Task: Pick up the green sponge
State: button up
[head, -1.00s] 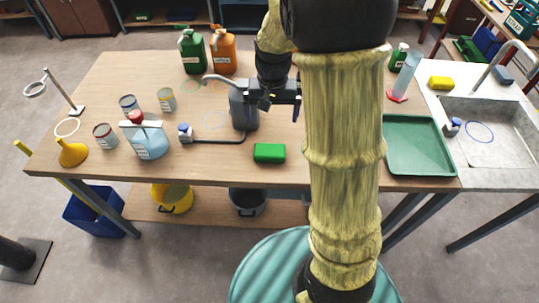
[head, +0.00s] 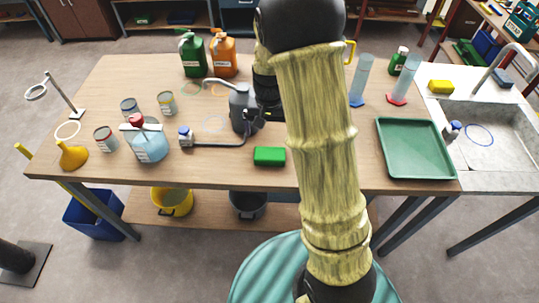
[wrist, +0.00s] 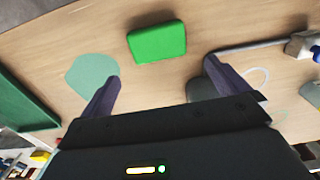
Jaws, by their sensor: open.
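The green sponge (head: 269,156) is a small bright block lying flat near the front edge of the wooden bench, left of my arm. In the wrist view the sponge (wrist: 157,42) lies beyond my fingertips, roughly centred between them and apart from both. My gripper (wrist: 160,78) is open and empty above the bench, with its two dark fingers spread wide. In the head view, my gripper is partly hidden by my arm, behind the sponge and beside the grey jug (head: 241,108).
A blue flask (head: 149,145) stands farther left. A green tray (head: 416,150) lies to the right. A flat pale green shape (wrist: 92,74) shows near one finger.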

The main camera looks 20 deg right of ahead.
send_over(270, 153)
jog(key=f, duration=0.3)
jog(key=w+f, duration=0.1)
jog(key=f, duration=0.1)
jog(key=shift+f, duration=0.1)
jog(key=shift+s, duration=0.1)
jog(key=shift+s+f+p, duration=0.2)
jog(key=shift+f+p, duration=0.2)
jog(key=shift+f, duration=0.9)
jog(key=shift+s+f+p, duration=0.15)
jog(key=shift+f+p, duration=0.2)
jog(key=shift+f, duration=0.95)
jog(key=c, duration=0.7)
jog(key=shift+r, duration=0.1)
